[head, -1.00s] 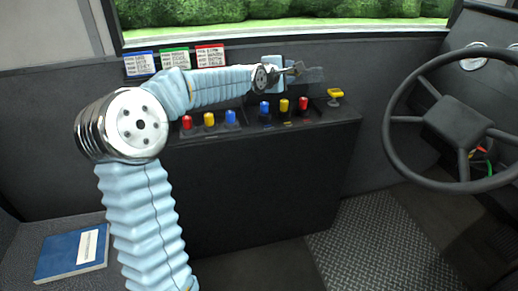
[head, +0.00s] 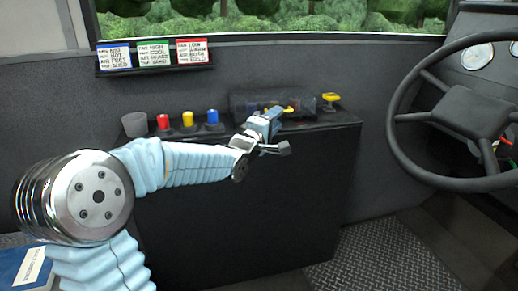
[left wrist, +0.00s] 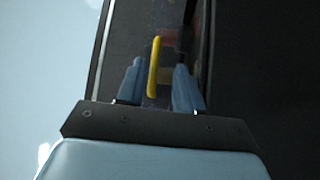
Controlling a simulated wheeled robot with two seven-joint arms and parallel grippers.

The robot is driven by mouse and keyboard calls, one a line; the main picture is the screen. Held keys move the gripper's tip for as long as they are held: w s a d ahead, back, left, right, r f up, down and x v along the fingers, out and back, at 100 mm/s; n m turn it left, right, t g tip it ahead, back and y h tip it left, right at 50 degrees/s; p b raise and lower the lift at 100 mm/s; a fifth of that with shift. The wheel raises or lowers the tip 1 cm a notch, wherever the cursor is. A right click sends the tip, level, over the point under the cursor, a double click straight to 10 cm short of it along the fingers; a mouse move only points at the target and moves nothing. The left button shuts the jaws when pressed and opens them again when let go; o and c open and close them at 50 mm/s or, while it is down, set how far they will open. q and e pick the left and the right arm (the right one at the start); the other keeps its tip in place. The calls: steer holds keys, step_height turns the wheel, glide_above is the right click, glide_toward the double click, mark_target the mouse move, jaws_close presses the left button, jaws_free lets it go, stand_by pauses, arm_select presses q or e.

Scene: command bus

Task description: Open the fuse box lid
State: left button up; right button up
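In the head view, the fuse box (head: 243,104) is a dark see-through box on the console, left of a yellow knob. Its cover shows over the place of the coloured levers, with blurred red and yellow patches. A yellow bar (head: 288,109) shows near its front. My left gripper (head: 275,143) is in front of the box and hides part of it. In the left wrist view, the yellow bar (left wrist: 153,66) lies between the open blue fingers (left wrist: 158,88), with small gaps visible. I cannot tell whether either finger touches it. My right gripper is not in view.
Label cards (head: 154,54) hang above. The steering wheel (head: 460,115) is at right.

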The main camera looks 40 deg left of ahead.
arm_select(q)
steer(key=s, duration=0.9)
steer(key=shift+s+d+f, duration=0.15)
steer(key=shift+d+f, duration=0.15)
steer(key=shift+d, duration=0.05)
